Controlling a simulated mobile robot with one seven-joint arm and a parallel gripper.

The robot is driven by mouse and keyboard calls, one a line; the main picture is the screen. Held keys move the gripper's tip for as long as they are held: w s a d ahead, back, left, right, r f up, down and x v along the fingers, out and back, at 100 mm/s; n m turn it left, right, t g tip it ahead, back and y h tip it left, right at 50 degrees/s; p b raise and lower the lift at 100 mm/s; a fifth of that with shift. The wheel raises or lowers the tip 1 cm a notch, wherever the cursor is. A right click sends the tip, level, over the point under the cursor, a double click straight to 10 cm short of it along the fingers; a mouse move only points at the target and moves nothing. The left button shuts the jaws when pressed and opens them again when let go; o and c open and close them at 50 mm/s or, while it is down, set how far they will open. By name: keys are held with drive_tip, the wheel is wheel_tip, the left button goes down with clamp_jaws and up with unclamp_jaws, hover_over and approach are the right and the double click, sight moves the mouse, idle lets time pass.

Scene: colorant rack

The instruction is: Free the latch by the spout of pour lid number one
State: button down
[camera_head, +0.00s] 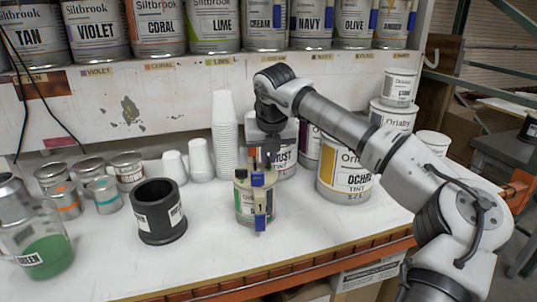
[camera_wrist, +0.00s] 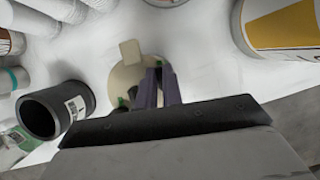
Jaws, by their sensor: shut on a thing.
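A small can with a pale lid (camera_head: 243,187) stands on the white bench, and a tag on its front reads 1. A blue latch piece (camera_head: 258,179) shows at the lid's front edge, with another blue piece below the tag. A dark part, perhaps the spout cap, stands at the lid's left. My gripper (camera_head: 262,168) points down over the lid and is shut at the blue latch; the exact grip is hidden. In the wrist view my fingers (camera_wrist: 157,88) reach over the pale lid (camera_wrist: 124,78), which has a tan tab (camera_wrist: 130,52) and green bits.
A black cylindrical holder (camera_head: 160,212) stands left of the can. A large ochre can (camera_head: 342,178) is close on the right, and stacked white cups (camera_head: 225,135) stand behind. Small tins and a jar of green liquid (camera_head: 40,250) are at the left. The front bench edge is clear.

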drive_tip(key=shift+n+y, duration=0.3)
drive_tip(key=shift+n, duration=0.2)
drive_tip(key=n+y+p, duration=0.1)
drive_tip(key=n, duration=0.1)
drive_tip(key=shift+r+n+g, duration=0.1)
drive_tip(key=shift+n+g, duration=0.2)
drive_tip(key=shift+n, duration=0.1)
drive_tip(key=n+g+y+p, duration=0.1)
drive_tip(key=n+p, duration=0.1)
drive_tip(key=n, duration=0.2)
drive_tip(key=shift+d+n, duration=0.1)
drive_tip(key=shift+n, duration=0.2)
drive_tip(key=n+g+y+p, duration=0.1)
drive_tip(key=n+p, duration=0.2)
drive_tip(key=n, duration=0.1)
drive_tip(key=shift+w+r, duration=0.1)
drive_tip(key=shift+w, duration=0.05)
drive_tip(key=shift+n+g+p, duration=0.9)
drive_tip(key=shift+n+p, duration=0.1)
drive_tip(key=shift+n, duration=1)
drive_tip(key=shift+f, duration=0.2)
drive_tip(key=c, duration=1.8)
unclamp_jaws()
